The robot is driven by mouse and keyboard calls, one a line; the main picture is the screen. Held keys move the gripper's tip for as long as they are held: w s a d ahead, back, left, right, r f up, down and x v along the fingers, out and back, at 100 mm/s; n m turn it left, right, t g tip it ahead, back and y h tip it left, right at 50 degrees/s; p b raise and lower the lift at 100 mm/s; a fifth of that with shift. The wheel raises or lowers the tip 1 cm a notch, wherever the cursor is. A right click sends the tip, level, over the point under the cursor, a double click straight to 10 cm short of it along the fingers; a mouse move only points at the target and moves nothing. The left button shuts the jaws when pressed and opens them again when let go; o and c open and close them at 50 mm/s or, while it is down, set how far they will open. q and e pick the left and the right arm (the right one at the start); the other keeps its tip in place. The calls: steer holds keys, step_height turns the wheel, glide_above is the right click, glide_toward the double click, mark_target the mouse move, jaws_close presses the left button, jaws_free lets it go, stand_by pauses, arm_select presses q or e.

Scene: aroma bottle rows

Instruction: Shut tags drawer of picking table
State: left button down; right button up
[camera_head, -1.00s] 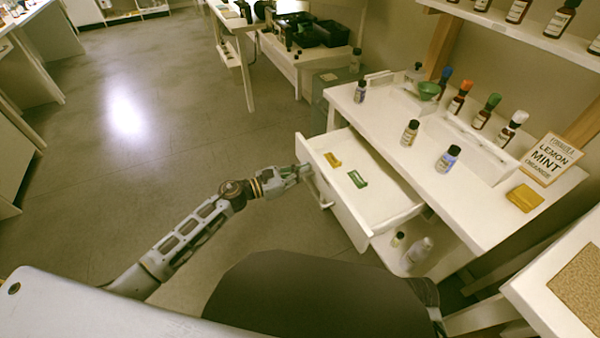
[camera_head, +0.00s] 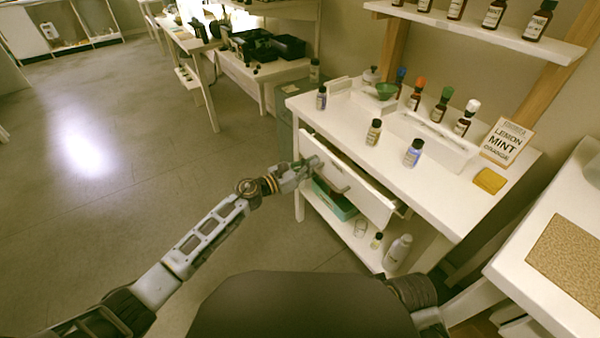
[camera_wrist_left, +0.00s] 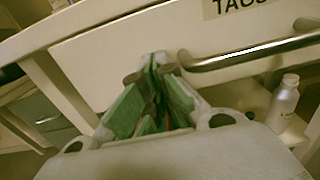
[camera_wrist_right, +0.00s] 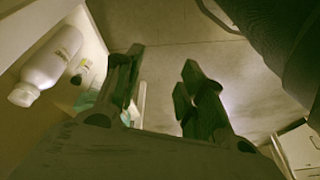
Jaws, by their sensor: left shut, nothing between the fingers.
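The tags drawer (camera_head: 358,192) of the white picking table (camera_head: 400,165) is mostly in, with a narrow strip of its inside showing above the front. The left wrist view shows its "TAGS" label (camera_wrist_left: 240,6) and metal bar handle (camera_wrist_left: 250,52). My left gripper (camera_head: 312,166) is shut and empty, its tips against or very close to the drawer front, left of the handle. In the left wrist view the fingertips (camera_wrist_left: 155,66) meet at the front. My right gripper (camera_wrist_right: 165,75) is open and empty, low near the table's shelf.
The shelf below holds a teal box (camera_head: 336,203) and a white bottle (camera_head: 397,252). Another table (camera_head: 520,270) is at the right. The floor at the left is clear.

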arm_select(q)
steer(key=b+x, duration=0.2)
steer(key=x, duration=0.4)
steer(key=shift+w+d, duration=0.45)
steer(key=shift+d, duration=0.05)
steer(key=shift+r, duration=0.1)
arm_select(e)
steer(key=f, duration=0.1)
steer(key=a+f, duration=0.1)
steer(key=f, duration=0.1)
steer(key=shift+w+a+f+t+y, duration=0.15)
steer(key=shift+w+a+t+y, duration=0.15)
steer(key=shift+a+t+y, duration=0.1)
arm_select(q)
steer(key=shift+r, duration=0.15)
arm_select(e)
steer(key=shift+f, duration=0.1)
